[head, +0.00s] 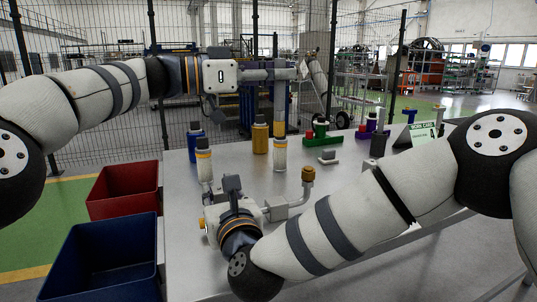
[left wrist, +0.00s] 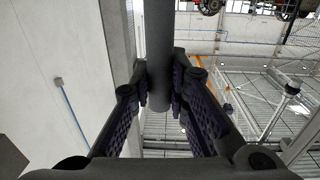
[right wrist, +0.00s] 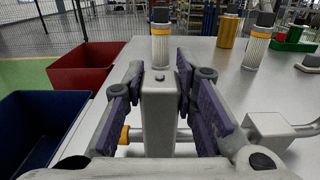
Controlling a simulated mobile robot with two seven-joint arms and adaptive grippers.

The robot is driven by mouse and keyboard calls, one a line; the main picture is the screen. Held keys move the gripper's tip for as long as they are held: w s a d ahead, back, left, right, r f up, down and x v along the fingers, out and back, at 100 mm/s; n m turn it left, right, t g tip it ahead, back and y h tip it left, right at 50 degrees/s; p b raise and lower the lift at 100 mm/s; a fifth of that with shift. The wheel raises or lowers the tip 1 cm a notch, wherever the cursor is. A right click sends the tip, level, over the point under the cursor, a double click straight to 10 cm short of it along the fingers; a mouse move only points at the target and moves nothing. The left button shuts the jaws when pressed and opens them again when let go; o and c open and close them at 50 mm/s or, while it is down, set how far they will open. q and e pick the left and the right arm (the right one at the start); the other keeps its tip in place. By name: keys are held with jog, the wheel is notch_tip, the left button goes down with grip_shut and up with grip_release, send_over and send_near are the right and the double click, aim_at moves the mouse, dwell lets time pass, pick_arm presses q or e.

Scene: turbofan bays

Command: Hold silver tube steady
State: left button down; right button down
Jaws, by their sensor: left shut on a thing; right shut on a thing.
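A bent silver tube (head: 296,204) with a gold fitting (head: 308,174) at its raised end is low over the front of the table. My right gripper (head: 264,211) is at its left part. In the right wrist view, its fingers (right wrist: 157,105) are shut on a grey squared post, which seems to belong to the tube; a gold ring (right wrist: 125,135) shows left of it. My left gripper (head: 290,70) is raised above the table. In the left wrist view, its fingers (left wrist: 165,85) are shut on a smooth grey rod (left wrist: 160,35), which appears to hang down in the head view.
White bottles with yellow bands (head: 280,157) (head: 204,166) and a yellow bottle (head: 260,138) stand on the table (head: 330,185). A red bin (head: 125,190) and a blue bin (head: 100,260) stand left of the table.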

aim_at(281, 135)
dwell(0.4)
pick_arm(q)
jog(key=w+d+f+n+t+y, duration=0.3)
jog(key=d+f+n+t, duration=0.1)
jog(key=t, duration=0.1)
jog(key=s+a+f+n+t+y, duration=0.1)
jog(key=f+y, duration=0.1)
jog(key=a+f+n+t+y, duration=0.1)
jog(key=f+n+y, duration=0.1)
jog(key=f, duration=0.1)
jog(key=s+a+f+n+t+y, duration=0.1)
jog(key=f+y, duration=0.2)
jog(key=shift+s+a+f+n, duration=0.2)
jog(key=shift+s+f+n, duration=0.05)
jog(key=shift+s+n, duration=0.05)
jog(key=shift+x, duration=1)
